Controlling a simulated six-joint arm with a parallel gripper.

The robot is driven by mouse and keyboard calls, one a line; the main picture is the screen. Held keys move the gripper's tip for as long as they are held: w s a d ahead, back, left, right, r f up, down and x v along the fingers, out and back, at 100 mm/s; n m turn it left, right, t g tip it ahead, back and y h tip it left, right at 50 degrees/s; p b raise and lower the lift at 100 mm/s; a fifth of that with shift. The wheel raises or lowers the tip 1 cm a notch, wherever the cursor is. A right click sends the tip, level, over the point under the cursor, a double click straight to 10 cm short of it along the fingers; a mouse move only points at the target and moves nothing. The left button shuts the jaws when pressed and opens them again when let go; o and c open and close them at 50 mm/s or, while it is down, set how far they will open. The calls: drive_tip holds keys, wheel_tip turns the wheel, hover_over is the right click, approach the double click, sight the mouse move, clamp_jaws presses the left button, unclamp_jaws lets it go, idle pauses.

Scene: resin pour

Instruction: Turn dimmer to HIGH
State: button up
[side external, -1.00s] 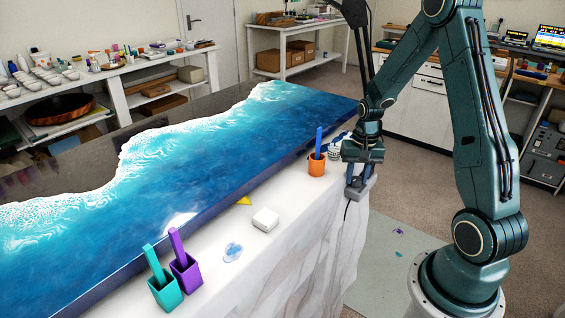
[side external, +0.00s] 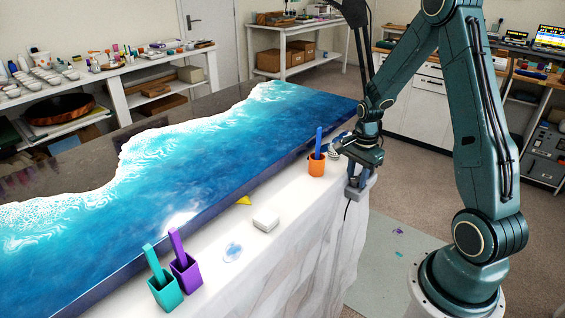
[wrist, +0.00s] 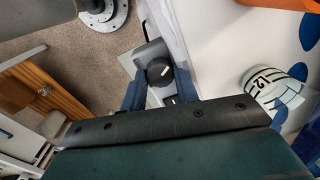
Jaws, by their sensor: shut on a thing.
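The dimmer is a small grey box (side external: 353,193) at the right end of the white-covered table, with a dark cord running from it. In the wrist view its round black knob (wrist: 159,72) carries a short white pointer mark. My gripper (side external: 358,178) reaches down over the box. In the wrist view the blue-grey fingers of my gripper (wrist: 159,88) stand on either side of the knob, shut on it. The HIGH and LOW labels cannot be read, and part of the box front is hidden behind my gripper body.
An orange cup (side external: 316,168) with a blue stick stands just left of my gripper. A white marked cup (wrist: 272,85) is close by. A white block (side external: 265,219), a purple cup (side external: 186,275) and a teal cup (side external: 166,292) stand further left, beside the blue resin slab (side external: 190,165).

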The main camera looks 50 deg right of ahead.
drive_tip(key=shift+m, duration=0.5)
drive_tip(key=o, duration=1)
drive_tip(key=shift+c, duration=0.2)
drive_tip(key=shift+w+n, duration=0.15)
drive_tip(key=shift+n, duration=0.35)
